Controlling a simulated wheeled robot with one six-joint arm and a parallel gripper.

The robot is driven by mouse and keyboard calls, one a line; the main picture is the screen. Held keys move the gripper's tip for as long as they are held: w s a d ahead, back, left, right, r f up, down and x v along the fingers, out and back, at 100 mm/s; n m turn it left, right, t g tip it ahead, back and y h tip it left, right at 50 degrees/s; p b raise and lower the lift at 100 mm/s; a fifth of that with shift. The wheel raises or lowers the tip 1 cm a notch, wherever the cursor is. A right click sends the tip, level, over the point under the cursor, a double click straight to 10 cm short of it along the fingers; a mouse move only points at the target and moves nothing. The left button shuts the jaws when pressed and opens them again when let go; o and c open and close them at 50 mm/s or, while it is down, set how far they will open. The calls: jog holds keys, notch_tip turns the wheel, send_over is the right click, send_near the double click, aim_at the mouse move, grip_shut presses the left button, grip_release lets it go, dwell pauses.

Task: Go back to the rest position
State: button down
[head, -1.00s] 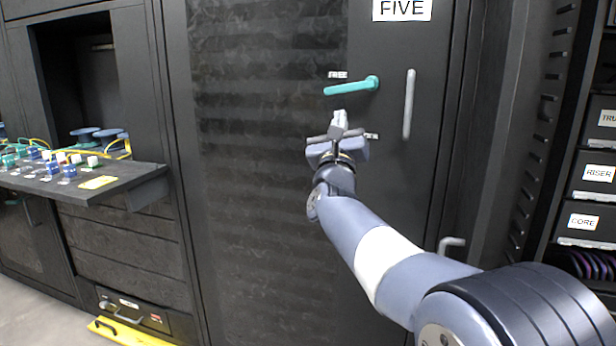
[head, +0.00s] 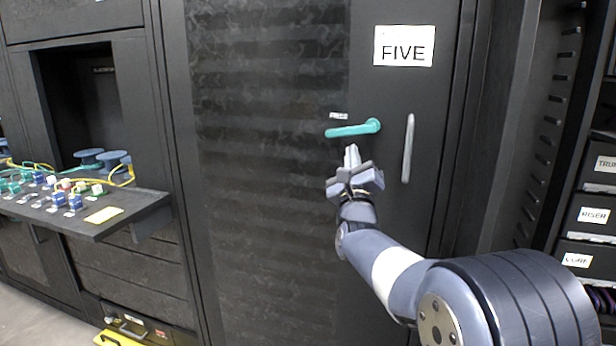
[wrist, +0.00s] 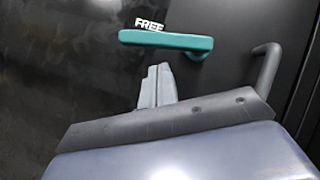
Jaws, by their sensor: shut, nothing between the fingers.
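My gripper (head: 352,156) is shut and empty, in front of the dark cabinet door marked FIVE (head: 404,46). Its closed fingertips point up, just below the teal lever handle (head: 352,129), and look apart from it. In the wrist view the shut fingers (wrist: 157,85) stand below the teal handle (wrist: 166,41), which lies nearly level with the word FREE at its upper left.
A grey vertical pull bar (head: 408,148) is on the door right of the lever. At left, a shelf (head: 130,210) holds several colored connectors and blue spools. Labelled rack units (head: 593,215) stand at the right. A yellow item (head: 118,338) lies low at left.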

jog(key=n+y+p, duration=0.1)
jog(key=p, duration=0.1)
jog(key=d+n+y+p, duration=0.1)
jog(key=n+p, duration=0.1)
jog(key=p, duration=0.1)
jog(key=d+n+g+p, duration=0.1)
jog(key=p, duration=0.1)
jog(key=shift+w+r+n+y+p, duration=0.1)
jog(key=shift+w+n+y+p, duration=0.2)
jog(key=shift+y+p, duration=0.1)
jog(key=n+g+y+p, duration=0.1)
jog(key=p, duration=0.2)
jog(key=s+d+n+g+y+p, duration=0.1)
jog(key=n+p, duration=0.1)
jog(key=p, duration=0.2)
jog(key=d+f+n+g+y+p, duration=0.1)
jog(key=n+p, duration=0.1)
jog(key=p, duration=0.1)
jog(key=shift+s+d, duration=0.1)
jog(key=shift+s, duration=0.15)
jog(key=shift+n+p, duration=0.3)
jog(key=shift+f, duration=0.15)
